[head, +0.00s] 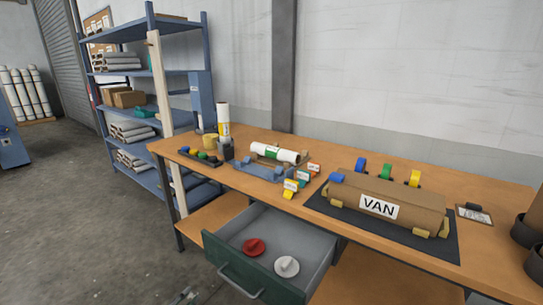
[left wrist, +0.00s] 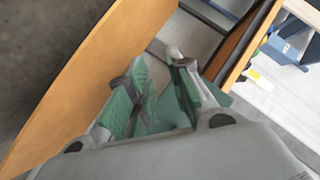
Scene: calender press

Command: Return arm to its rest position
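My left gripper (head: 187,295) shows only as a small grey tip at the bottom edge of the head view, in front of and left of the open drawer. In the left wrist view its green-padded fingers (left wrist: 157,80) stand apart with nothing between them. The orange workbench (head: 385,165) edge and shelf show beyond the fingers there. The rest of my left arm is hidden in the head view. My right gripper is in neither view.
A green-fronted drawer (head: 232,262) stands pulled out, holding a red knob (head: 253,247) and a white knob (head: 286,266). A cardboard box marked VAN (head: 410,203) lies on a dark mat (head: 325,211).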

